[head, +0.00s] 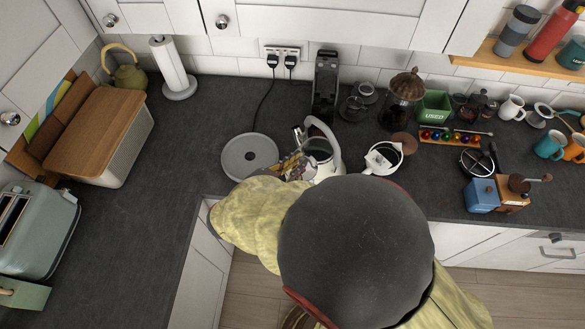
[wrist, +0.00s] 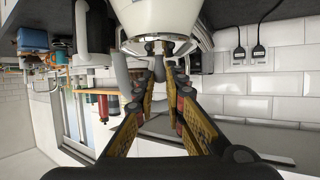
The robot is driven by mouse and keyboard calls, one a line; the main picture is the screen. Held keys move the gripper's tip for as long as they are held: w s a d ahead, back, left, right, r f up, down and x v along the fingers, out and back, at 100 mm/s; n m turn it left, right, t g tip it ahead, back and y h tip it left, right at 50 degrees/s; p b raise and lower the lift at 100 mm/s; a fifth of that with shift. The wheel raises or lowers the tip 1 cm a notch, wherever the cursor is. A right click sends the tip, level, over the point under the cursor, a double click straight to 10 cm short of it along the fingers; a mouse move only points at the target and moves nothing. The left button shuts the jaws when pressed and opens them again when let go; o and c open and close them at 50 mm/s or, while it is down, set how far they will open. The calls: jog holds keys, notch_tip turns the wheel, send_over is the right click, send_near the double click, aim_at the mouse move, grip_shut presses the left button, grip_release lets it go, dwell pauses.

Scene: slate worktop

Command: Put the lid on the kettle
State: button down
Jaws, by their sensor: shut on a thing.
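The pale kettle (head: 327,168), with a tall grey loop handle (head: 333,136), stands on the worktop right of its round grey base. It also fills the top of the wrist view (wrist: 165,18). My gripper (head: 303,158) reaches in at the kettle's left side, partly hidden by my arm. In the wrist view my gripper (wrist: 164,62) has its fingers closed around a small knob of the lid (wrist: 155,43). The lid is right at the kettle's top. I cannot tell whether it touches or sits in the opening.
The grey base (head: 249,157) has a cord running to the wall sockets (head: 283,52). A white-rimmed round item (head: 383,158) and a brown disc (head: 404,142) lie to the right. A black appliance (head: 326,86) stands behind.

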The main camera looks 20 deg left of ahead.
jog(key=shift+w+d+f+b, duration=0.1)
jog(key=shift+w+d+b, duration=0.35)
jog(key=shift+w+b, duration=0.75)
jog(key=shift+w+d+f+b, duration=0.1)
jog(key=shift+w+d+b, duration=0.45)
jog(key=shift+w, duration=1.25)
jog(key=shift+w+d+b, duration=0.4)
jog(key=shift+w+b, duration=0.5)
jog(key=shift+w, duration=0.6)
jog(key=shift+a+f+p, duration=0.1)
jog(key=shift+p, duration=0.35)
jog(key=shift+f, duration=0.1)
jog(key=shift+p, duration=1)
jog(key=shift+f+p, duration=0.3)
jog(key=shift+p, duration=0.15)
jog(key=c, duration=1.8)
grip_release()
jog(key=shift+o, duration=0.4)
jog(key=o, duration=0.3)
jog(key=shift+o, duration=0.2)
jog(key=shift+s, duration=0.1)
